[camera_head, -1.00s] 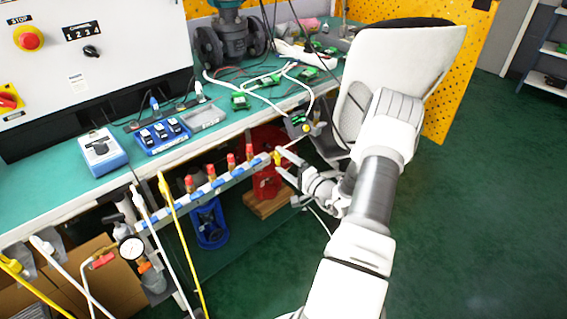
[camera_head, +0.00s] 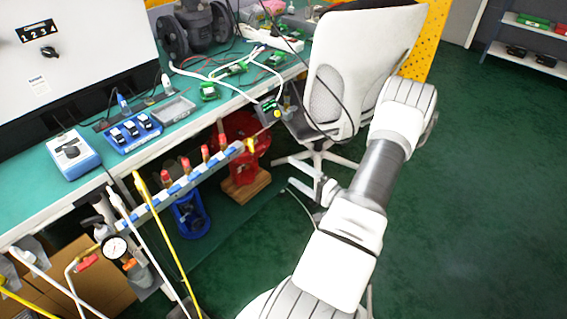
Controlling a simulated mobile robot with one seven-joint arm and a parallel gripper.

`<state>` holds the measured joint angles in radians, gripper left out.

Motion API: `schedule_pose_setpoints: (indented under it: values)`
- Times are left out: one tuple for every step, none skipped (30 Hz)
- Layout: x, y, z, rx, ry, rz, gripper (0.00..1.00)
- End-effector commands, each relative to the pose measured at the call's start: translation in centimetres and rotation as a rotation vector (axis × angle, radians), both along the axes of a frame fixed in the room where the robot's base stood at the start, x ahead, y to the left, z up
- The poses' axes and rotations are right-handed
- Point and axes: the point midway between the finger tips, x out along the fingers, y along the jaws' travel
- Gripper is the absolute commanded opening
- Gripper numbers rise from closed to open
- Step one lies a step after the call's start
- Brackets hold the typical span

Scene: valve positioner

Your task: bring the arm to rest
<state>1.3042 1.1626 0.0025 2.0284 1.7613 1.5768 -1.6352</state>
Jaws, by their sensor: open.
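My arm (camera_head: 381,175) rises from the bottom of the head view, bends at an elbow at the upper right, and folds back on itself. My gripper is not clearly visible; the arm hides it. A small light piece shows at the left edge of the arm, and I cannot tell whether it is my wrist or part of the chair base.
A white office chair (camera_head: 365,52) stands close behind my arm. The green-topped bench (camera_head: 33,190) holds a blue device (camera_head: 71,154), a blue tray (camera_head: 131,133) and circuit boards. A red object (camera_head: 241,145) stands underneath. Green floor (camera_head: 470,190) is clear on the right.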

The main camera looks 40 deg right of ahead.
Motion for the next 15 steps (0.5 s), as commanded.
schedule_pose_setpoints:
  values:
    - [-0.5,-0.03,0.06,0.001,-0.001,0.0,0.93]
    - [-0.71,-0.04,0.06,0.001,-0.001,-0.001,0.93]
    - [-0.94,-0.06,0.04,0.0,-0.001,-0.001,0.93]
    - [-1.07,-0.07,0.03,0.0,-0.001,-0.001,0.93]
    - [-1.16,-0.07,0.02,0.0,0.0,0.0,0.93]
    - [-1.23,-0.06,0.01,0.0,0.0,0.0,0.93]
    - [-1.26,-0.07,0.01,0.0,0.0,0.0,0.93]
    - [-1.26,-0.07,0.0,0.0,0.0,0.0,0.93]
    - [-1.26,-0.07,0.0,0.0,0.0,0.001,0.93]
    - [-1.25,-0.07,0.0,0.0,0.0,0.001,0.93]
    - [-1.24,-0.07,-0.01,0.0,0.0,0.001,0.93]
    - [-1.24,-0.07,0.0,0.0,0.0,0.001,0.93]
    - [-1.23,-0.06,0.0,0.0,0.0,0.001,0.93]
    - [-1.23,-0.06,0.0,0.0,0.0,0.001,0.93]
    - [-1.22,-0.07,0.0,0.0,0.0,0.001,0.93]
